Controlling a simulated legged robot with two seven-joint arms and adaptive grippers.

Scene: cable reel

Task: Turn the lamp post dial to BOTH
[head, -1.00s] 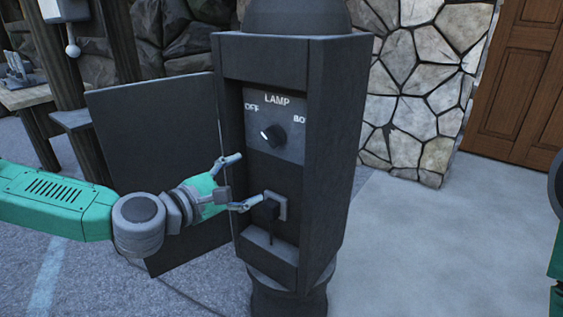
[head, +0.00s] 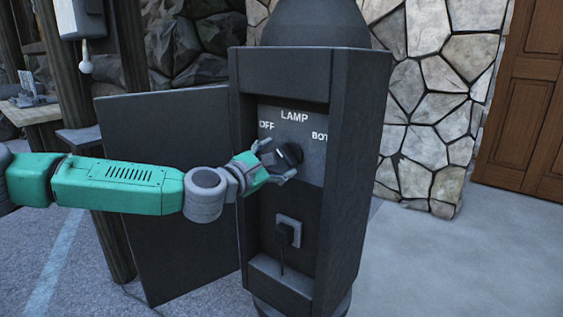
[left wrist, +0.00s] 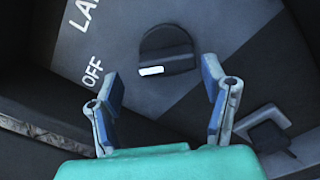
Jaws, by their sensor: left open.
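The lamp post (head: 315,80) stands upright with its front recess open. Inside is a grey panel with a round black dial (head: 291,156), labelled LAMP above, OFF at left and BOTH, partly cut off, at right. In the left wrist view the dial (left wrist: 167,47) has a white mark at its lower left, on the OFF side. My left gripper (head: 275,162) is open at the dial, one finger above and left of it, one below. In the left wrist view the fingers stand apart below the dial, with nothing between them; contact is not clear. My right gripper is out of view.
A black plug (head: 284,236) sits in an outlet below the dial. The open door panel (head: 150,250) hangs left of the post, behind my left arm. A stone wall (head: 430,110) and wooden door (head: 530,110) are at right. The paving at right is clear.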

